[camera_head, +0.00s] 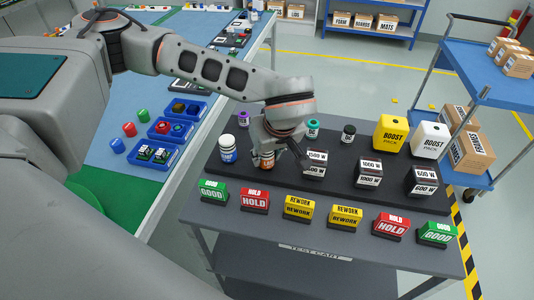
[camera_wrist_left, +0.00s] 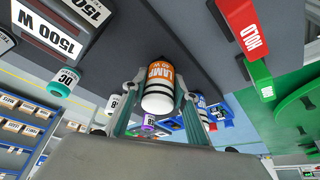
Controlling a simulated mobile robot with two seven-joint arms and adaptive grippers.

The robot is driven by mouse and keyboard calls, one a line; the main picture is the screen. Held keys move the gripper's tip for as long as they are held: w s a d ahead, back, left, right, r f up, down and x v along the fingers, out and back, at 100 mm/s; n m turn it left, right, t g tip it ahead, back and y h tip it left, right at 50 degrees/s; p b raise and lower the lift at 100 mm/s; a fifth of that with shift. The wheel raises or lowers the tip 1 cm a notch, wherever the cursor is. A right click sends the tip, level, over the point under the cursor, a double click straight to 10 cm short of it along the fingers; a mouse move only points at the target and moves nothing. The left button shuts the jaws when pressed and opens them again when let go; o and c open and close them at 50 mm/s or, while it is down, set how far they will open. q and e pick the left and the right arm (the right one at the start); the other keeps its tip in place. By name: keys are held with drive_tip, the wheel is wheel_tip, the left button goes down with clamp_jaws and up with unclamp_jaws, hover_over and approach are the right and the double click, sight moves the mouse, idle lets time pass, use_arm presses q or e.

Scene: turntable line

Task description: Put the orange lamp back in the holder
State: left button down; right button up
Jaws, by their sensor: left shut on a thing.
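The orange lamp (camera_head: 267,160) is a white-capped cylinder with an orange label, upright near the left front of the black holder board (camera_head: 390,189) on the test cart. My left gripper (camera_head: 277,150) is shut on it from above. In the left wrist view the lamp (camera_wrist_left: 160,88) sits between the two fingers. I cannot tell whether its base is seated or slightly raised, as its lower end is hard to make out. A blue-labelled lamp (camera_head: 228,148) stands just left of it. My right gripper is not in view.
Black wattage blocks (camera_head: 315,165) stand right of the gripper. Purple (camera_head: 243,119), teal (camera_head: 313,129) and black (camera_head: 348,134) capped cylinders stand behind. Red, yellow and green signs (camera_head: 299,208) line the cart's front. Yellow (camera_head: 391,134) and white (camera_head: 430,140) boost packs stand at the right.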

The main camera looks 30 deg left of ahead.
use_arm(q)
drive_tip(key=c, duration=1.5)
unclamp_jaws()
drive_tip(key=v, duration=1.2)
drive_tip(key=shift+s, duration=0.15)
